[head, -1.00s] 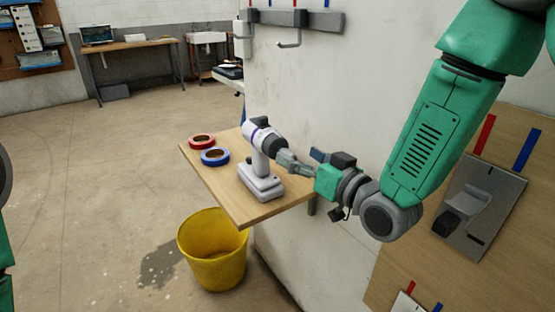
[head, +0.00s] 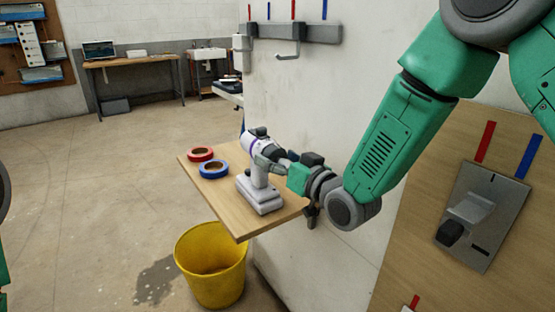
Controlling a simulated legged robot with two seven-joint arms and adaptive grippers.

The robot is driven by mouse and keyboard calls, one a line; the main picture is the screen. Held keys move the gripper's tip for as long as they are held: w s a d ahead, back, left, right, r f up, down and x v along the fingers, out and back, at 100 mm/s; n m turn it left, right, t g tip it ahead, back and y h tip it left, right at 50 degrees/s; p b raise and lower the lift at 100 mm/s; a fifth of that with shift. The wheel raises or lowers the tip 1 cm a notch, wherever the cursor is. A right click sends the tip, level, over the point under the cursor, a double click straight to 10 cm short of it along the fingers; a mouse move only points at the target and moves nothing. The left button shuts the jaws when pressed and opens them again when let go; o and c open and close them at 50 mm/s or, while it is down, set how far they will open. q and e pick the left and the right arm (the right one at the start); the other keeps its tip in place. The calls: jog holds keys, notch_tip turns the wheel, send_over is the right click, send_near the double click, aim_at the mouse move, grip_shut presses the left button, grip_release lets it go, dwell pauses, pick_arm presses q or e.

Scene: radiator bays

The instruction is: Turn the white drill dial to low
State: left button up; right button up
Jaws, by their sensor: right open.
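The white drill (head: 258,188) stands upright on its battery base on a wooden wall shelf (head: 240,226). Its body has a purple band, and its front end points right, toward my right arm. My right gripper (head: 268,155) is at the drill's front end, with its fingers around or beside it; I cannot tell whether they touch. The dial's mark and setting are hidden by the gripper or too small to read. My left gripper is not in view; only a sliver of my left arm shows at the left edge.
A red tape roll (head: 200,154) and a blue tape roll (head: 213,169) lie on the shelf left of the drill. A yellow bucket (head: 212,262) stands on the floor below. A hook rail (head: 295,32) and a lever panel (head: 483,215) are on the wall.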

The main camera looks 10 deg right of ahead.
jog(key=c, duration=1.2)
jog(key=shift+o, duration=0.2)
jog(key=shift+n, duration=0.4)
jog(key=n, duration=0.3)
jog(key=shift+n, duration=0.3)
jog(key=n, duration=0.4)
jog(key=shift+s+a+g+h, duration=0.1)
jog(key=shift+g+h, duration=0.2)
jog(key=o, duration=1.2)
jog(key=shift+c, duration=0.2)
